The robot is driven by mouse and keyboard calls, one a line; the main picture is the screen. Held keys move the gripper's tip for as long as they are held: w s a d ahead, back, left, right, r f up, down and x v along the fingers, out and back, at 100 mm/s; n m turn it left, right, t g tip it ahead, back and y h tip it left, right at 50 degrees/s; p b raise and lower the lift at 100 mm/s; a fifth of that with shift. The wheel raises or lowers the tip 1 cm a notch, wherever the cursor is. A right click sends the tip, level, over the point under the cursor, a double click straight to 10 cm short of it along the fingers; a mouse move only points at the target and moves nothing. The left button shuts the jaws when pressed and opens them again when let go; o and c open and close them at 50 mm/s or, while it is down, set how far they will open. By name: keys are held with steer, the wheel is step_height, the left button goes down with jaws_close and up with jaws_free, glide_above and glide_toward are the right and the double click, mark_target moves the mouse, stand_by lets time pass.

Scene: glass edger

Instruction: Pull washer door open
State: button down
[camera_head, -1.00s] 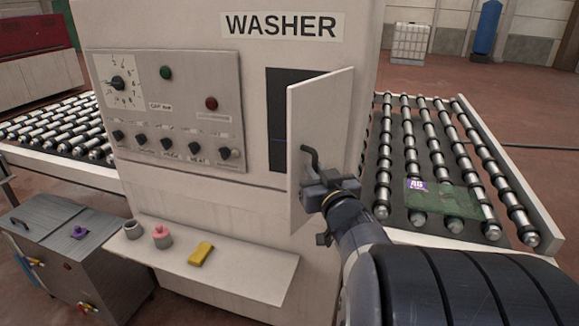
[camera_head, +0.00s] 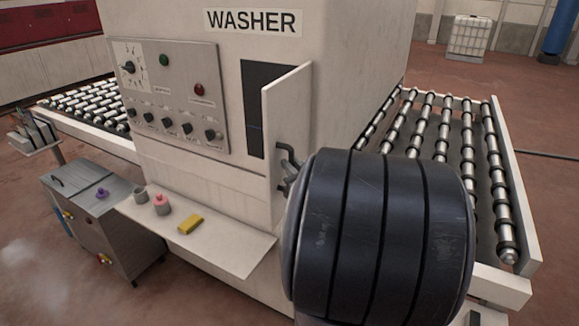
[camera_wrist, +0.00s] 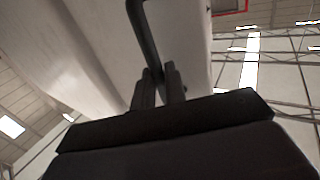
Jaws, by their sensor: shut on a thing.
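The washer (camera_head: 195,190) is a large white cabinet with a "WASHER" label. Its door (camera_head: 287,120) is a white panel standing swung out from a dark opening (camera_head: 256,125). A dark bent handle (camera_head: 288,154) is on the door's right face. My gripper (camera_head: 290,182) is at the handle in the head view, mostly hidden behind my dark arm. In the wrist view, the fingers of my gripper (camera_wrist: 159,88) are closed around the lower part of the handle (camera_wrist: 142,32), with the door's pale face (camera_wrist: 185,45) behind.
A control panel (camera_head: 168,95) is left of the door. A shelf (camera_head: 225,240) below holds a yellow block (camera_head: 191,224) and small pots. A roller conveyor (camera_head: 490,190) is at the right. A steel cabinet (camera_head: 85,185) is at the lower left, with floor around it.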

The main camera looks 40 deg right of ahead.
steer(key=shift+d+r, duration=0.1)
steer(key=shift+d, duration=0.15)
steer(key=c, duration=1.8)
jaws_free()
steer(key=shift+c, duration=0.2)
steer(key=shift+o, duration=0.7)
steer(key=shift+w+d, duration=0.25)
steer(key=shift+d, duration=0.1)
steer(key=shift+o, duration=1.2)
steer(key=shift+a, duration=0.15)
steer(key=shift+s+a+f, duration=0.1)
steer(key=shift+s+f, duration=0.05)
steer(key=shift+f, duration=0.05)
steer(key=s+a+b, duration=0.1)
steer(key=s, duration=0.9)
steer(key=shift+s+a, duration=0.2)
steer(key=shift+a, duration=0.2)
steer(key=shift+w, duration=0.1)
